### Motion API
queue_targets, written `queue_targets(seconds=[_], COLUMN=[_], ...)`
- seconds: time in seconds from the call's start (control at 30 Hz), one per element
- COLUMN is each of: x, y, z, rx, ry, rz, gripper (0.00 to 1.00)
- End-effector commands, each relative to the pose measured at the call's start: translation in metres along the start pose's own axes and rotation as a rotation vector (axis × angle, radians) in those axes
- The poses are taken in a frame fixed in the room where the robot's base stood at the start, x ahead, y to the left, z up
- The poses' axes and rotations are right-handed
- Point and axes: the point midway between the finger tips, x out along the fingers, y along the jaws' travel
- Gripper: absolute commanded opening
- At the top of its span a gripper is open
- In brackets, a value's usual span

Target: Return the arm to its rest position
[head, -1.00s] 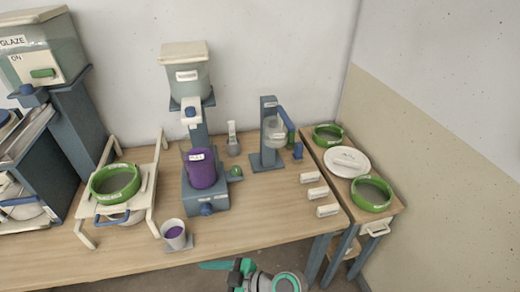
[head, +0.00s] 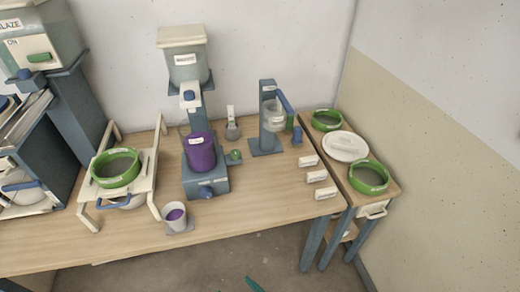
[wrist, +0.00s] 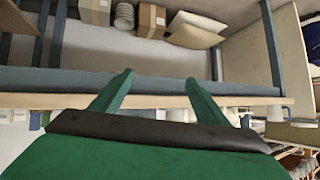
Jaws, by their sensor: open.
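My gripper shows in the wrist view (wrist: 160,90) as two green fingers spread apart, with nothing between them. The wooden bench edge crosses the picture behind the fingers. In the head view only a small green tip of my gripper (head: 254,284) shows at the bottom edge, below the front of the bench (head: 262,203); the rest of the arm is out of view there.
On the bench stand a purple bucket (head: 200,155), a white cup (head: 175,217), a green sieve on a frame (head: 115,168) and a blue stand (head: 267,125). A side table (head: 384,190) holds two green rings and a white plate. The floor (head: 230,268) before the bench looks clear.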

Motion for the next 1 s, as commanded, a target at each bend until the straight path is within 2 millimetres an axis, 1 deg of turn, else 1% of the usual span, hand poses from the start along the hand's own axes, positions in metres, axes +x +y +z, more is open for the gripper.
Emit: queue_targets(seconds=[0.03, 0.1, 0.17, 0.2, 0.27, 0.4, 0.47, 0.57, 0.6, 0.7, 0.83, 0.9, 1.0], x=[-0.01, -0.023, -0.036, -0.046, -0.061, -0.1, -0.117, -0.146, -0.158, -0.182, -0.206, -0.213, -0.219], y=[0.002, 0.008, 0.011, 0.013, 0.015, 0.013, 0.01, 0.0, -0.005, -0.019, -0.036, -0.042, -0.047], z=[0.015, 0.028, 0.037, 0.042, 0.048, 0.055, 0.055, 0.05, 0.046, 0.036, 0.022, 0.016, 0.011], rx=[0.028, 0.061, 0.083, 0.095, 0.111, 0.131, 0.136, 0.134, 0.131, 0.124, 0.112, 0.108, 0.103], ry=[-0.005, 0.003, 0.016, 0.026, 0.046, 0.106, 0.139, 0.198, 0.223, 0.285, 0.35, 0.374, 0.394], rz=[0.057, 0.137, 0.202, 0.244, 0.302, 0.42, 0.462, 0.516, 0.532, 0.556, 0.566, 0.565, 0.564], gripper=[0.68, 0.68, 0.68, 0.68, 0.68, 0.68, 0.68, 0.68, 0.68, 0.68, 0.68, 0.68, 0.68])
